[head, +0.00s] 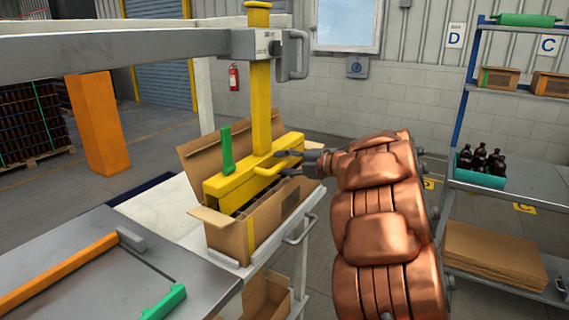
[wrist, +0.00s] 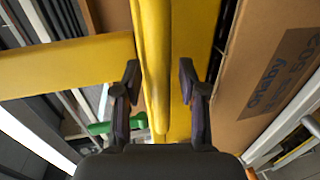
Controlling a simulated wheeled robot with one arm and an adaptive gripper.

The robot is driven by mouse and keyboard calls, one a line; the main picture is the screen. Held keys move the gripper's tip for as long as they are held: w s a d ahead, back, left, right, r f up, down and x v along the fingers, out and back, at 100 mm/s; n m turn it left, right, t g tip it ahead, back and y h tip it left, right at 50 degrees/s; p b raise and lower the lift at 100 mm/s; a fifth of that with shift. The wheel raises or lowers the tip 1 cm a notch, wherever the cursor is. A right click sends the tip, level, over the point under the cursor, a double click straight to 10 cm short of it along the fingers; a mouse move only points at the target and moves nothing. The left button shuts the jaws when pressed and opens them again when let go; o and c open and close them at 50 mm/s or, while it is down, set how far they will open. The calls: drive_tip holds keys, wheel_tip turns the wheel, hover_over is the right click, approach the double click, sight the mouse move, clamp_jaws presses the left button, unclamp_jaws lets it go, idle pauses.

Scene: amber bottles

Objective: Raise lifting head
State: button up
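The yellow lifting head (head: 240,182) is a long box-shaped beam on a vertical yellow column, with a green lever (head: 227,150) standing on it. It sits low in the open cardboard box (head: 262,225). A yellow handle bar (head: 264,169) projects from its near side; it also shows in the wrist view (wrist: 153,60). My gripper (head: 289,163) is at the handle's right end. In the wrist view my gripper (wrist: 159,82) has its fingers apart, one on each side of the bar, with a gap visible on the right. What lies under the beam is mostly hidden.
A grey overhead arm (head: 120,55) carries the column, with a grey bracket (head: 296,55) beside it. The box stands on a white table (head: 180,208) with a grey handle (head: 301,230). A shelf (head: 515,190) with dark bottles (head: 482,160) stands right. A grey worktop (head: 85,270) is front left.

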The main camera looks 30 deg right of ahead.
clamp_jaws()
idle(0.3)
